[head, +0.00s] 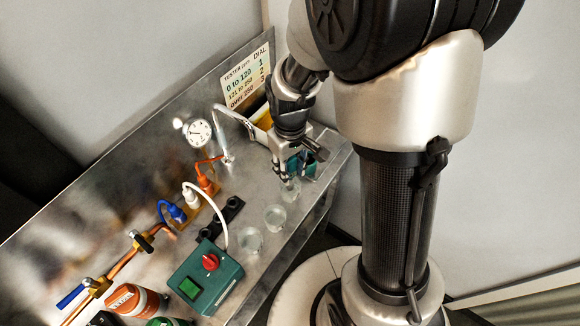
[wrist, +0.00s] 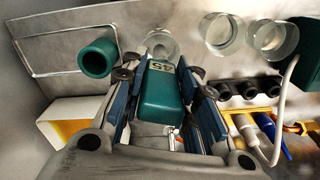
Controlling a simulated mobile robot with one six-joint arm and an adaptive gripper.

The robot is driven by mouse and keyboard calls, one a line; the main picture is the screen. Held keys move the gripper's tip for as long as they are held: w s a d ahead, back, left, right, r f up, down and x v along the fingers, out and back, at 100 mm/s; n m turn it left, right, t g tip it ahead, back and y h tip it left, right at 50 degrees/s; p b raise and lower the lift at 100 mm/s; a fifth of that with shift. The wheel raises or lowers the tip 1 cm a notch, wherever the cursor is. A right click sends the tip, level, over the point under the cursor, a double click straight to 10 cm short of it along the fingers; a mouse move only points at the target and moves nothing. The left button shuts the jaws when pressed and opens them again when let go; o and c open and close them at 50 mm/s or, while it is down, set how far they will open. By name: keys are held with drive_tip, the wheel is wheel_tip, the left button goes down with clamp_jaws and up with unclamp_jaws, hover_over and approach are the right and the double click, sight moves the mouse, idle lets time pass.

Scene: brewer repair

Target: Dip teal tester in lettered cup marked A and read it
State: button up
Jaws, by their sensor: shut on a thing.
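My gripper (head: 284,172) is shut on the teal tester (wrist: 160,98), which shows between the fingers in the wrist view. Dark marks sit on a small pale patch near its far end; I cannot read them surely. A clear cup (wrist: 161,45) lies just beyond that end, and in the head view this cup (head: 290,188) is right below the fingers. I cannot tell whether the tester's tip is inside it. Two more clear cups, a middle one (head: 275,217) and a front one (head: 250,241), stand in line with it. No letters on the cups are legible.
A teal tube holder (wrist: 97,57) stands beside the gripper. A sign (head: 247,78) lists tester ppm ranges against dial 1, 2, 3. A teal box (head: 206,279) with a red knob, a black rack (head: 220,217), and coloured hoses crowd the bench left of the cups.

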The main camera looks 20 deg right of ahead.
sight(291, 161)
drive_tip(key=shift+r+p, duration=2.5)
drive_tip(key=shift+r, duration=0.7)
drive_tip(key=shift+r+g+p, duration=0.2)
drive_tip(key=shift+g+p, duration=0.3)
drive_tip(key=shift+p, duration=0.55)
drive_tip(key=g+p, duration=0.1)
drive_tip(key=p, duration=0.1)
drive_tip(key=shift+g+p, duration=0.3)
drive_tip(key=shift+p, duration=0.05)
drive_tip(key=g+p, duration=0.2)
drive_tip(key=p, duration=0.1)
drive_tip(key=shift+f+g, duration=0.1)
drive_tip(key=shift+g, duration=0.2)
drive_tip(key=shift+f+g, duration=0.15)
drive_tip(key=shift+g, duration=0.35)
